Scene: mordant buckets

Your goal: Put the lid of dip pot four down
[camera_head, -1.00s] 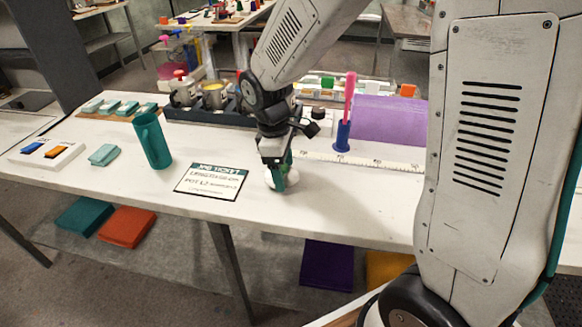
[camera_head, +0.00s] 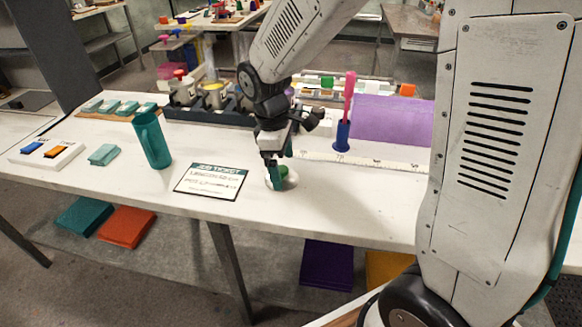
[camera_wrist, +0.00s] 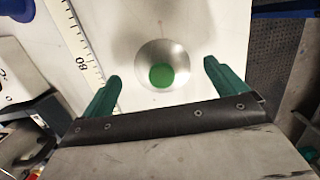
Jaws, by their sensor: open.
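A round white lid with a green knob (camera_head: 284,173) lies on the white table, right of the job ticket. In the wrist view the lid (camera_wrist: 174,52) shows as a pale disc, its green knob between and just beyond my finger tips. My gripper (camera_head: 276,172) is low over the table at the lid, its teal fingers spread to either side and apart from the knob. It also shows open in the wrist view (camera_wrist: 161,70). Several pots (camera_head: 215,95) stand in a dark rack at the back of the table. I cannot tell which one is dip pot four.
The job ticket (camera_head: 211,182) lies left of my gripper, with a teal jug (camera_head: 152,140) further left. A ruler strip (camera_head: 375,162), a blue holder with a pink tool (camera_head: 343,134) and a purple sheet (camera_head: 391,122) are right. The front right tabletop is clear.

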